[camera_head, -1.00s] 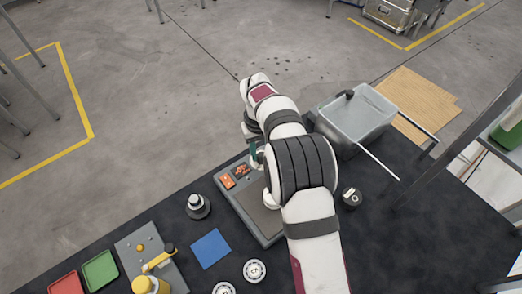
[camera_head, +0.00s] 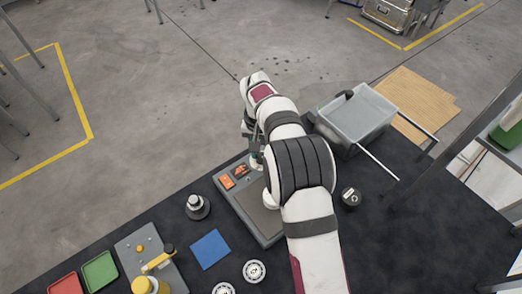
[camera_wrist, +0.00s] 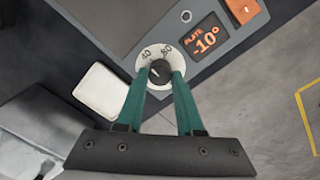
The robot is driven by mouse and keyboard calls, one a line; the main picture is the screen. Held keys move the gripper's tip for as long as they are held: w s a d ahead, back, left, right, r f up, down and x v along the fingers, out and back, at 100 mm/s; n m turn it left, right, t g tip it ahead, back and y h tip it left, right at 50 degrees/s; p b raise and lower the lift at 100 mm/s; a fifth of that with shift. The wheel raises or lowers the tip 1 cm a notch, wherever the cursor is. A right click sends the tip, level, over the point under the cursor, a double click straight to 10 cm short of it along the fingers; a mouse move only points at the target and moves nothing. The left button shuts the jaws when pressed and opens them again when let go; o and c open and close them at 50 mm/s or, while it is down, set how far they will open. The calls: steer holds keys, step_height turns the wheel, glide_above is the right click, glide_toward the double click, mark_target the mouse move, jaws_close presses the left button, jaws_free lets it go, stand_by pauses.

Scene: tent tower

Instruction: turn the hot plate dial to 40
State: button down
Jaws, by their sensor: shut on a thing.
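The hot plate (camera_head: 262,216) is a grey slab with a darker top on the black table, partly hidden behind my arm in the head view. In the wrist view its dial (camera_wrist: 159,73) is a dark knob on a white disc; 40 shows at its upper left and another number, seemingly 60 or 80, at its upper right. My gripper (camera_wrist: 160,80) has its two teal fingers on either side of the knob, shut on it. The knob's short white mark is too small to read surely. The plate's display (camera_wrist: 204,40) reads "PLATE -10°" in orange. The dial is hidden in the head view.
An orange square (camera_wrist: 241,10) sits beside the display. A grey tub (camera_head: 357,115) stands right of my arm. A dark round object (camera_head: 351,197), a metal weight (camera_head: 197,206) and a blue square (camera_head: 210,248) lie around the hot plate. The table's far edge is close behind it.

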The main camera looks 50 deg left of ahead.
mark_target(259, 154)
stand_by(0.3)
steer(key=c, duration=0.5)
jaws_free()
steer(key=shift+c, duration=0.2)
steer(key=shift+r, duration=0.15)
step_height(259, 154, up, 16)
steer(key=shift+s+a+f, duration=0.2)
steer(key=shift+a, duration=0.05)
